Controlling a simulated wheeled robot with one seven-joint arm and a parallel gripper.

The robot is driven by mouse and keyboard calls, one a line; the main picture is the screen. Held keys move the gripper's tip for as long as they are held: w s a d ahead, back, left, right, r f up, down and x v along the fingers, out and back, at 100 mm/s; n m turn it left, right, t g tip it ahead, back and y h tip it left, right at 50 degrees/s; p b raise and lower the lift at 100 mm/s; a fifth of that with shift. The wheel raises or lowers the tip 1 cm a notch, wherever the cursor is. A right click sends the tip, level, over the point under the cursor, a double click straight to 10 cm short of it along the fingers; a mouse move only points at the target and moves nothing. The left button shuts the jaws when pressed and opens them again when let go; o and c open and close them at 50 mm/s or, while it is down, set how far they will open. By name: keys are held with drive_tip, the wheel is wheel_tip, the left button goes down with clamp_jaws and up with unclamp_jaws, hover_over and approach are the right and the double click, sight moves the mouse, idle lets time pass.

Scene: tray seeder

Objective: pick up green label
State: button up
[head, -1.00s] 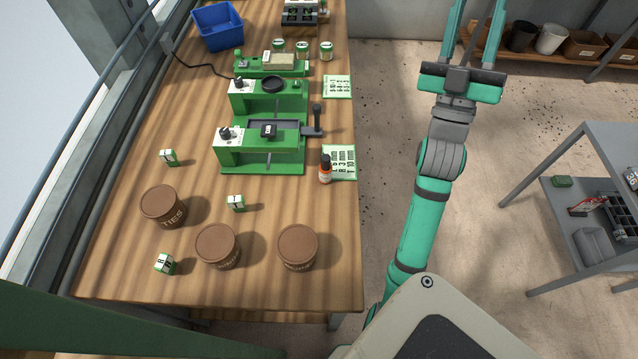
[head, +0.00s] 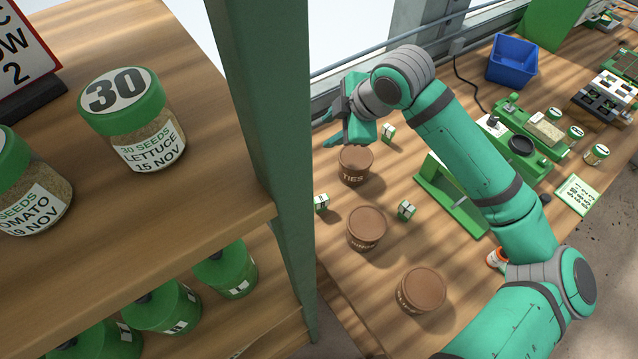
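Three small green-and-white label blocks lie on the wooden bench (head: 335,275). One label block (head: 388,133) is behind the brown TIES pot, one (head: 321,203) is by the green post, and one (head: 406,210) is between the pots and the green machine. I cannot tell which is the label meant. My gripper (head: 345,140) hangs over the far left of the bench, close above the TIES pot (head: 354,165) in the picture and left of the rear label block. It appears empty, but its finger gap is seen edge-on and is not clear.
Two more brown lidded pots (head: 366,228) (head: 421,290) stand in front. A green post (head: 262,120) and shelf with seed jars (head: 130,125) fill the left. Green machines (head: 520,140) and a blue bin (head: 511,60) stand behind my arm. A rail runs along the bench's back.

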drive_tip(key=s+f+n+g+h, duration=0.1)
drive_tip(key=s, duration=0.2)
drive_tip(key=s+f+n+g+h, duration=0.1)
drive_tip(key=s+f+g, duration=0.1)
drive_tip(key=s, duration=0.1)
drive_tip(key=s+f+n+g+h, duration=0.1)
drive_tip(key=s+g, duration=0.1)
drive_tip(key=s, duration=0.1)
drive_tip(key=shift+a+f, duration=0.3)
drive_tip(key=shift+f, duration=0.1)
hover_over(321, 199)
drive_tip(key=f, duration=0.2)
drive_tip(key=d+f, duration=0.1)
drive_tip(key=f, duration=0.1)
drive_tip(key=shift+w+f, duration=0.1)
drive_tip(key=shift+f, duration=0.1)
drive_tip(key=shift+a+f, duration=0.15)
drive_tip(key=shift+f, duration=0.85)
drive_tip(key=shift+a+f, duration=0.2)
drive_tip(key=shift+f, duration=0.85)
drive_tip(key=shift+a+f, duration=0.15)
drive_tip(key=shift+f, duration=0.85)
clamp_jaws()
